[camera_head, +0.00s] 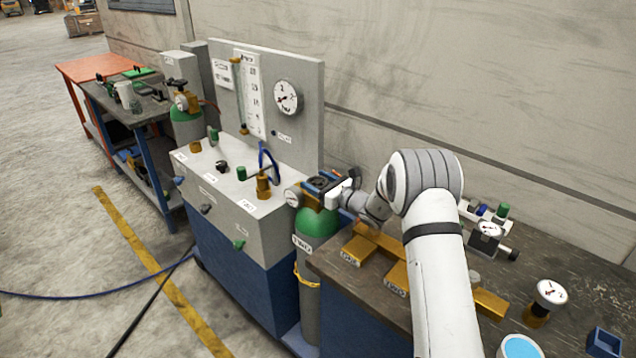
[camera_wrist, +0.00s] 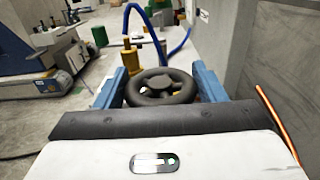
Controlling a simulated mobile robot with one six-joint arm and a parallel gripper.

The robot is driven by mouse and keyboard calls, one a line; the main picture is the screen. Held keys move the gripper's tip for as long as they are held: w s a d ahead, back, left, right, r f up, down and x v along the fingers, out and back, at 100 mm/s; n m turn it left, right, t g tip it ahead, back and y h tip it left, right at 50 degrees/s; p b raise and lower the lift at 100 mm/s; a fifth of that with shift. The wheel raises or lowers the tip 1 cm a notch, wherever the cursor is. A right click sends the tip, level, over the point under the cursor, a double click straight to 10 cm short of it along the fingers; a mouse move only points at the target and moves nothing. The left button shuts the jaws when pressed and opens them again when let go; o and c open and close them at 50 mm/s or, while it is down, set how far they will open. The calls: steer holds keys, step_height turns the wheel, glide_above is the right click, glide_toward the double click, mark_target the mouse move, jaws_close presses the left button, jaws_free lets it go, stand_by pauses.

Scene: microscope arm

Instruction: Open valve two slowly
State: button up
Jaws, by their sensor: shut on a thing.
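A grey gas cylinder with a green shoulder (camera_head: 318,224) and a label that seems to read TWO stands between the console and the right bench. A black handwheel (camera_wrist: 162,95) sits on its valve. My gripper (camera_head: 322,184) is at the cylinder's top. In the wrist view the blue fingers of my gripper (camera_wrist: 160,82) lie on both sides of the wheel, shut on it. A small gauge (camera_head: 293,197) is left of the valve. How far the valve is turned cannot be told.
The grey console (camera_head: 228,205) carries brass fittings (camera_head: 263,186), a blue hose (camera_head: 268,157) and a panel gauge (camera_head: 288,97). Another green-shouldered cylinder (camera_head: 184,116) stands behind it. The right bench (camera_head: 565,262) holds brass blocks and gauges. A wall runs close behind.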

steer(key=shift+c, duration=0.9)
steer(key=shift+f+n+g+y+b, duration=0.2)
steer(key=shift+n+g+y+b, duration=0.45)
steer(key=shift+g+b, duration=0.3)
steer(key=shift+n+g+y+b, duration=0.55)
steer(key=shift+n+g+b, duration=0.25)
steer(key=shift+n+g, duration=0.2)
steer(key=shift+r+n+g+y+b, duration=0.2)
steer(key=shift+n+g+y+b, duration=0.35)
steer(key=shift+n+g, duration=1)
steer(key=shift+m+g, duration=0.4)
steer(key=o, duration=1)
